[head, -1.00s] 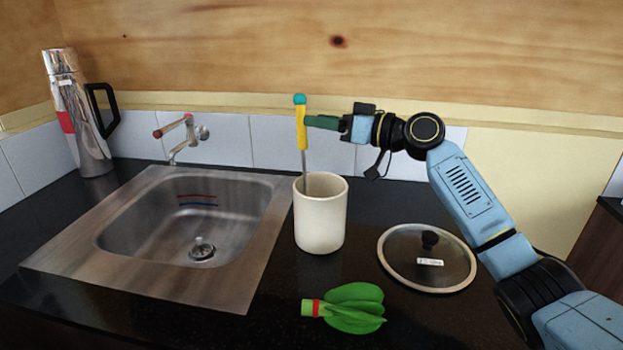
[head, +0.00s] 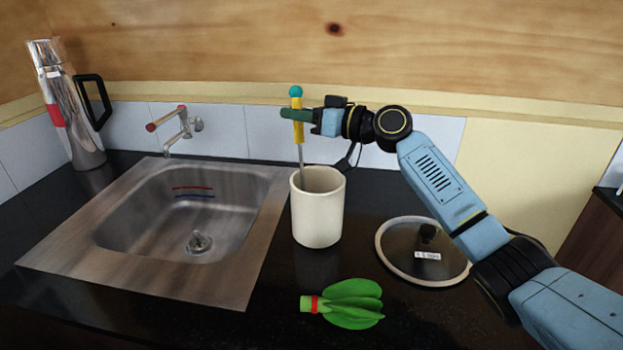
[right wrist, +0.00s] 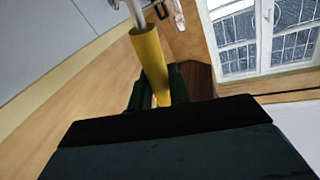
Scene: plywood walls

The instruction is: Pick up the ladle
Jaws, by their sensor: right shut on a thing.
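The ladle (head: 298,132) has a yellow handle with a teal ball at its top and a thin metal shaft. It stands nearly upright in the cream cylindrical pot (head: 318,215), and its lower end is hidden inside. My right gripper (head: 298,115) is shut on the yellow handle, just below the teal ball. The right wrist view shows the yellow handle (right wrist: 150,62) between the dark green fingers (right wrist: 158,92). My left gripper is in neither view.
A steel sink (head: 190,215) with a tap (head: 182,130) is left of the pot. A steel flask (head: 70,110) stands at the back left. A glass lid (head: 405,262) lies to the right, under my right arm. A green plant-like object (head: 345,304) lies in front on the dark counter.

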